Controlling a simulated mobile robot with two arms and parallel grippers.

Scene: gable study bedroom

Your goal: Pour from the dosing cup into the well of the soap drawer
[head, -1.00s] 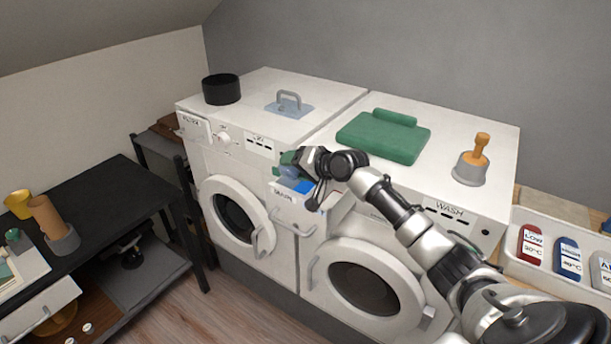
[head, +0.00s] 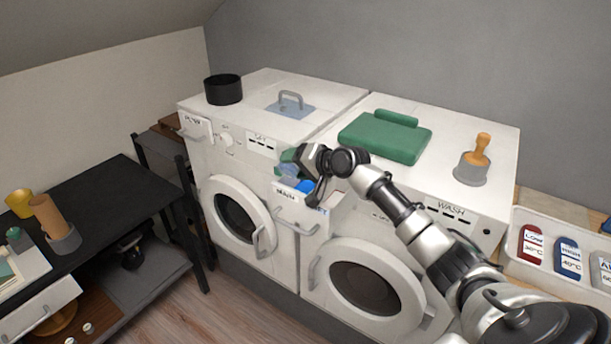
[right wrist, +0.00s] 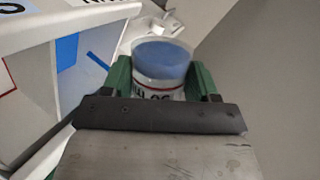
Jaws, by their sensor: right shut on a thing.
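The dosing cup (right wrist: 160,68) is a small clear cup with dark lettering and blue liquid inside. My right gripper (right wrist: 162,84) is shut on it, with green fingers on both sides. In the head view my right gripper (head: 290,163) is over the open soap drawer (head: 297,211) between the two machines' fronts, and the cup is small and partly hidden there. The drawer has a white labelled front and a blue patch inside. In the right wrist view the drawer (right wrist: 90,95) lies left of the cup. Its well cannot be made out clearly. My left gripper is out of view.
A tray of coloured cards (head: 520,265) is at right. A black table (head: 110,205) stands at left.

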